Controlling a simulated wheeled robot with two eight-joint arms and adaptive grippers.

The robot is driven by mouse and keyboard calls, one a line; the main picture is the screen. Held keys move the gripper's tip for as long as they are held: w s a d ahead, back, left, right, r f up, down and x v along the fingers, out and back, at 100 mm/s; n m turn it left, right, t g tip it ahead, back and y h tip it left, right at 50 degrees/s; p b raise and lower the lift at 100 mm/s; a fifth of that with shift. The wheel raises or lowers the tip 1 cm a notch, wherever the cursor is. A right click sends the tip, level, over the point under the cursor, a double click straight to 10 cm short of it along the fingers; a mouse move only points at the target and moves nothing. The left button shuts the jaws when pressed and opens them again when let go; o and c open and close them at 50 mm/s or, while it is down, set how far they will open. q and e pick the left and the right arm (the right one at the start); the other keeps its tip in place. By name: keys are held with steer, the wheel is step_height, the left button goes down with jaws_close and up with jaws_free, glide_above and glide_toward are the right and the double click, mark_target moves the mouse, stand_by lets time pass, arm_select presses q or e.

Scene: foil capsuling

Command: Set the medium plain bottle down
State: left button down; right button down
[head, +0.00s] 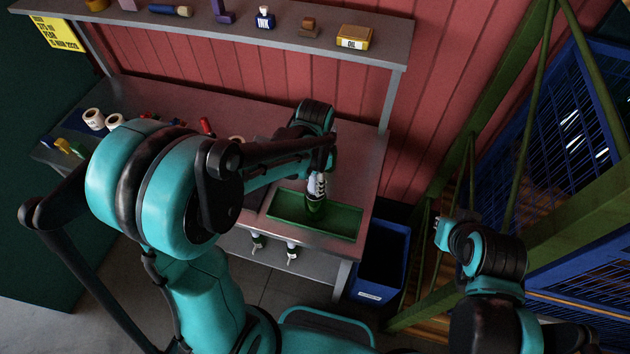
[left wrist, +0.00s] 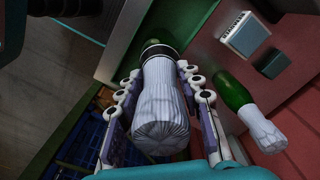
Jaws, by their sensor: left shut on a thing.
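My left gripper (head: 317,186) is shut on a bottle and points down at the bench's right end. In the left wrist view, the two fingers (left wrist: 160,108) clasp the bottle's pale, pleated foil-like upper part (left wrist: 162,100). The bottle's dark green lower part (left wrist: 155,49) shows past a black band. In the head view, the green bottle (head: 314,208) is over the green tray (head: 345,224); I cannot tell whether it touches the tray floor. Another green bottle (left wrist: 236,92) with a pale top is beside it. My right gripper (head: 446,232) hangs right of the bench, its fingers unclear.
The bench (head: 366,190) stands against a red wall, under a shelf (head: 385,48) of small items. A blue bin (head: 383,262) is at its right end. Two bottles (head: 259,242) (head: 292,252) show below the bench top. A green frame and blue mesh are at right.

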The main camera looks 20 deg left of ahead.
arm_select(q)
steer(key=shift+s, duration=0.1)
steer(key=c, duration=1)
jaws_free()
steer(key=shift+f, duration=0.1)
